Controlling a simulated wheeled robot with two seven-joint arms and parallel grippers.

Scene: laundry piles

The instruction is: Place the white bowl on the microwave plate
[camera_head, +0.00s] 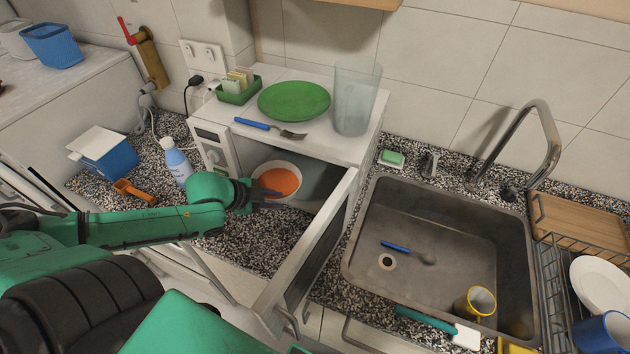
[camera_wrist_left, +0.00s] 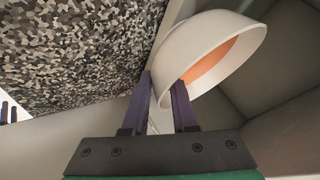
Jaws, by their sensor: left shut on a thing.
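The white bowl (camera_head: 279,181) with an orange inside is in the opening of the white microwave (camera_head: 352,147). It also shows large in the left wrist view (camera_wrist_left: 215,45), where it looks tilted. My left gripper (camera_head: 268,194) reaches in from the left and is shut on the bowl's rim. In the left wrist view its two dark fingers (camera_wrist_left: 163,82) lie at the rim, one on each side. The microwave door (camera_head: 315,255) stands open toward the front. I cannot make out the microwave plate, nor whether the bowl touches anything below. My right gripper is not in view.
A green plate (camera_head: 294,101), a blue-handled fork (camera_head: 268,128) and a clear cup (camera_head: 355,95) stand on the microwave. The sink (camera_head: 430,238) is to the right. A bottle (camera_head: 176,162) and a blue box (camera_head: 104,156) are left. The open door bounds the opening's right side.

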